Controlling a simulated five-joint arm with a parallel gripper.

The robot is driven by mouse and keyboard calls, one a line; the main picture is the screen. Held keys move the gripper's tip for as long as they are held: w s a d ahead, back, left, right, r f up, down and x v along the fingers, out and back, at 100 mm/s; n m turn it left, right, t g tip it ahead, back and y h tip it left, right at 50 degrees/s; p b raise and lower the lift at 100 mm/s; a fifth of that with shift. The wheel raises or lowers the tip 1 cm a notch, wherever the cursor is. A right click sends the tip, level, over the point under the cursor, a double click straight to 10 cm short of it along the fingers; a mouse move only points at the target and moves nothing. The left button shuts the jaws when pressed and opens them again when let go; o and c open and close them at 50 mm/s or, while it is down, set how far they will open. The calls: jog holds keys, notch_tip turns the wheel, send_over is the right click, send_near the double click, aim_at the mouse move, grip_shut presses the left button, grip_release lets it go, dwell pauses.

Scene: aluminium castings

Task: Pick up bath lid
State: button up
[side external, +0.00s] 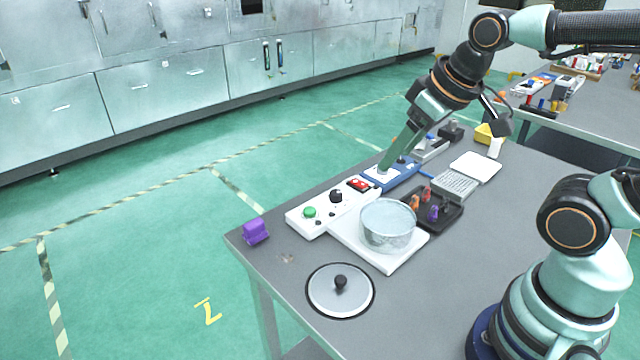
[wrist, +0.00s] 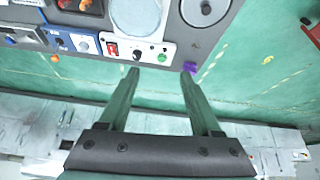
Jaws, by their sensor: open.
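The bath lid (side external: 322,291) is a round grey disc with a dark rim and a black knob. It lies flat on the table near the front corner, beside the water bath. In the wrist view the lid (wrist: 207,10) shows at the top, partly cut off by the frame. The bath (side external: 388,228) is a round clear vessel on a white base, without a cover; it also shows in the wrist view (wrist: 133,14). My gripper (side external: 386,170) is above the back part of the table, away from the lid. In the wrist view my gripper (wrist: 160,72) has its fingers apart with nothing between them.
A white control box (side external: 322,212) with a green knob stands behind the bath. A purple block (side external: 255,231) sits at the table's left edge. A black tray (side external: 437,213) with small coloured items lies right of the bath. The table right of the lid (side external: 420,310) is clear.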

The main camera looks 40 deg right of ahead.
jog(key=w+a+f+n+g, duration=0.25)
jog(key=a+f+n, duration=0.25)
jog(key=n, duration=0.5)
jog(key=n+g, duration=0.3)
jog(key=n, duration=0.6)
send_over(341, 277)
notch_tip(341, 277, down, 6)
notch_tip(341, 277, down, 12)
jog(key=shift+s, duration=0.1)
grip_shut()
